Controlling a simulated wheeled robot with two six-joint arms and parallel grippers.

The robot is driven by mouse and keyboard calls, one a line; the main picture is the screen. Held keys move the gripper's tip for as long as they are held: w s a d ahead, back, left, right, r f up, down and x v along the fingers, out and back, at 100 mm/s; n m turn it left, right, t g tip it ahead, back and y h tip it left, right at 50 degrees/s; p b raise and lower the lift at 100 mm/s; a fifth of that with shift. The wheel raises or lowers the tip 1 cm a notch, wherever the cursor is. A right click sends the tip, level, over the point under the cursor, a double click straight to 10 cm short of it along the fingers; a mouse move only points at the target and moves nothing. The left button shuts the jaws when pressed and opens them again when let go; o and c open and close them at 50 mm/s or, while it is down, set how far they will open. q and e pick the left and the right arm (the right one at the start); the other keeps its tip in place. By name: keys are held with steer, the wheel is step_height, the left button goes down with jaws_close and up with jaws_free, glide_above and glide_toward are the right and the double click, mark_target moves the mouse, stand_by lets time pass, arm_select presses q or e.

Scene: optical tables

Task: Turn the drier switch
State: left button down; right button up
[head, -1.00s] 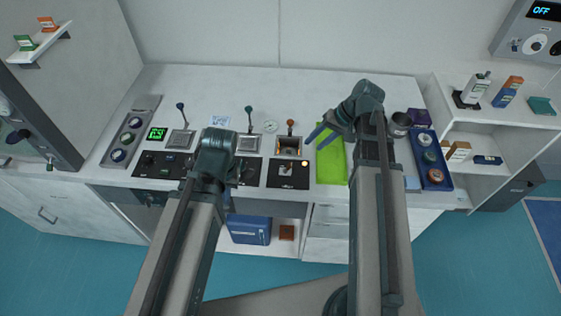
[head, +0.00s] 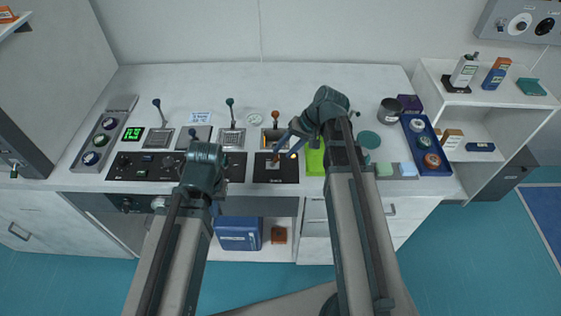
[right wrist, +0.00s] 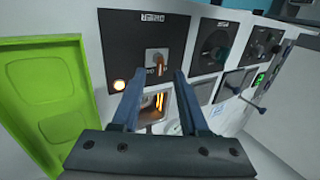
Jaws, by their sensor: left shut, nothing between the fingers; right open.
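The drier panel (head: 265,176) is a black plate at the front of the bench, with a small switch (head: 275,158) and a lit lamp (head: 293,155). In the right wrist view, the panel (right wrist: 125,30) shows a copper-coloured switch lever (right wrist: 157,63) beside the glowing lamp (right wrist: 119,86). My right gripper (head: 282,149) is open over this panel. Its fingertips (right wrist: 157,76) appear on either side of the lever in the wrist view, with nothing held; contact cannot be told. My left gripper (head: 204,168) is shut and empty left of the panel, its fingertips mostly hidden.
Behind the drier panel is an opening with an orange glow (right wrist: 157,100). Other black control panels (head: 145,166) and levers line the bench to the left. A green tray (head: 315,160) lies to the right, then a blue tray (head: 440,168) with round items.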

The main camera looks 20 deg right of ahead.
mark_target(279, 156)
steer(key=shift+b+x, duration=0.9)
steer(key=shift+x, duration=0.7)
jaws_close()
